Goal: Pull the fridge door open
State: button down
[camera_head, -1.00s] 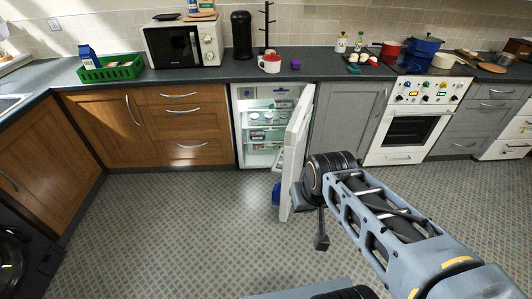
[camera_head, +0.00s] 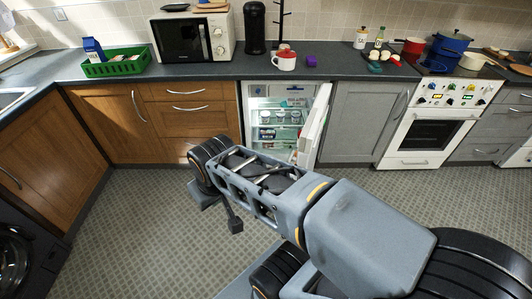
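The fridge (camera_head: 248,105) is a small white under-counter unit between the wooden drawers and a grey cupboard. Its door (camera_head: 315,125) stands open, swung out from the right side toward me. Shelves with jars and packages (camera_head: 280,118) show inside. The lower part of the door and the fridge's base are hidden behind my arm. My arm reaches left across the floor in front of the fridge.
Wooden drawers (camera_head: 184,95) stand left of the fridge. A grey cupboard (camera_head: 360,120) and a white cooker (camera_head: 425,125) stand to its right. The counter above holds a microwave (camera_head: 193,37), a green basket (camera_head: 112,68) and a red-and-white mug (camera_head: 285,62). The tiled floor (camera_head: 130,220) is clear.

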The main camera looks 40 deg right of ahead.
aim_at(310, 137)
jog(key=z, duration=0.15)
jog(key=i, duration=1.2)
jog(key=z, duration=0.65)
